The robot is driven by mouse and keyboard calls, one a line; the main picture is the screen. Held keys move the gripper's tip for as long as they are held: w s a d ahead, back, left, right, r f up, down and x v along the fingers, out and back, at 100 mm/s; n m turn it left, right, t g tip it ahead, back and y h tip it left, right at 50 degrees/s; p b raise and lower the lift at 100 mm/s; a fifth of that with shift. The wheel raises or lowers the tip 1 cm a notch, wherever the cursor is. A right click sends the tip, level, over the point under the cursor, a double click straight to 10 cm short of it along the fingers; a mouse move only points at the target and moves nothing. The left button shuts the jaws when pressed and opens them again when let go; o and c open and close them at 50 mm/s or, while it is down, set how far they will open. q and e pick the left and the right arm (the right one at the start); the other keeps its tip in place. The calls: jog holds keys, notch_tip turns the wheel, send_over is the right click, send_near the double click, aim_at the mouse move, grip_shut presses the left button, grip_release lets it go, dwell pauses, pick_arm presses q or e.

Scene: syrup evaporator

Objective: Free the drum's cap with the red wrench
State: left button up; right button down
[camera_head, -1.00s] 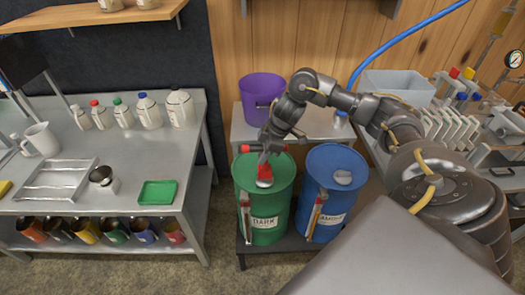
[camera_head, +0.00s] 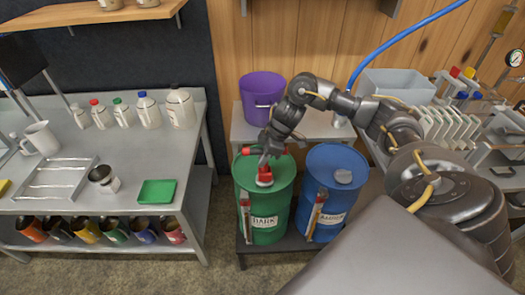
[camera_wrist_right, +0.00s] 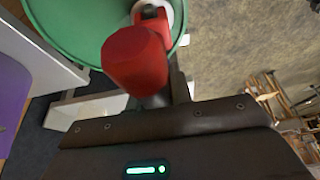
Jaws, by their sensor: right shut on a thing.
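The green drum (camera_head: 264,210), with a label that seems to read DARK, stands on a low dark stand. My right gripper (camera_head: 266,160) is above its lid, shut on the red wrench (camera_head: 264,175). In the right wrist view the thick red end of the wrench (camera_wrist_right: 135,62) is close to the camera, and its red head is at the pale cap (camera_wrist_right: 172,14) on the green lid. The wrench hides most of the cap, and I cannot tell how firmly the head sits around it. My left gripper is not in view.
A blue drum (camera_head: 335,205) with a pale cap stands close on the right. A purple bucket (camera_head: 262,95) is on a metal table behind. On the left, a workbench (camera_head: 120,175) holds bottles, a rack and a green tray (camera_head: 157,191). Floor is clear in front.

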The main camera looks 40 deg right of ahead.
jog(key=shift+f, duration=0.3)
jog(key=n+g, duration=0.1)
jog(key=n, duration=0.2)
jog(key=shift+r+y, duration=0.1)
jog(key=shift+y, duration=0.3)
jog(key=shift+n+g+p, duration=0.3)
jog(key=shift+n+p, duration=0.55)
jog(key=shift+n, duration=0.45)
jog(key=shift+s, duration=0.1)
